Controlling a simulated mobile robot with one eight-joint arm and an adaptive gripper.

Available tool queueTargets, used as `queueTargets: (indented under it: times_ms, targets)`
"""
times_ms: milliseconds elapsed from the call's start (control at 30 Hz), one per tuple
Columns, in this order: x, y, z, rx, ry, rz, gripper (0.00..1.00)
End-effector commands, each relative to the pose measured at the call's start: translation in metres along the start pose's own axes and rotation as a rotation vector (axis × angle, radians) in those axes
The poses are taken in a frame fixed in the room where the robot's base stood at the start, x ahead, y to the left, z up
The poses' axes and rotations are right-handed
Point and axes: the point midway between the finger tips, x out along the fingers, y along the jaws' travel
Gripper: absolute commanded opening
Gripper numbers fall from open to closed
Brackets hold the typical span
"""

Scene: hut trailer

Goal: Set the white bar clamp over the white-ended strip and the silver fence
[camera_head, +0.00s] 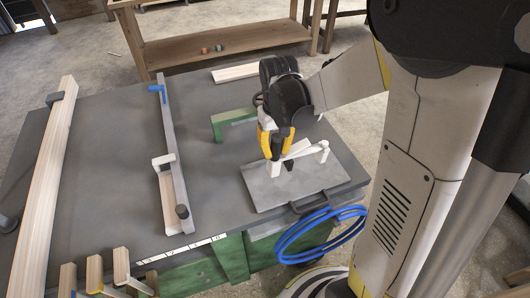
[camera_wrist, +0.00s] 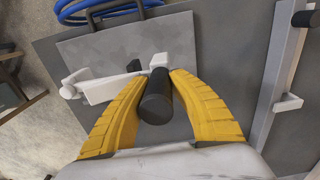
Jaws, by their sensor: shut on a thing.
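The white bar clamp (camera_head: 306,151) is in my gripper (camera_head: 277,143), above a grey plate. In the wrist view my gripper (camera_wrist: 160,88) is shut on the clamp's black handle (camera_wrist: 157,100). The clamp's white bar (camera_wrist: 112,88) reaches left to a small end piece. The silver fence (camera_head: 174,140) stands on the table to the left of my gripper in the head view. The white-ended strip (camera_head: 167,200) lies along the fence's left side, its white end (camera_head: 163,160) upward in the picture. The fence (camera_wrist: 277,75) and a white piece (camera_wrist: 290,103) show at the wrist view's right.
A blue clamp (camera_head: 157,89) sits at the fence's far end, and a black knob (camera_head: 182,211) near its front end. The grey plate (camera_head: 262,192) lies at the table's right. A green block (camera_head: 218,127) stands between fence and gripper. A blue hose (camera_head: 292,243) hangs at the front.

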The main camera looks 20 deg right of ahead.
Motion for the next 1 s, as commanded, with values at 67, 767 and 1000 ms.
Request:
queueTargets:
  times_ms: [67,767,1000]
  targets:
    - [-0.014,0.017,0.007,0.006,0.0,0.001,0.0]
    - [-0.076,0.079,0.033,-0.001,0.0,0.0,0.0]
    - [-0.1,0.078,0.032,0.0,0.0,0.0,0.0]
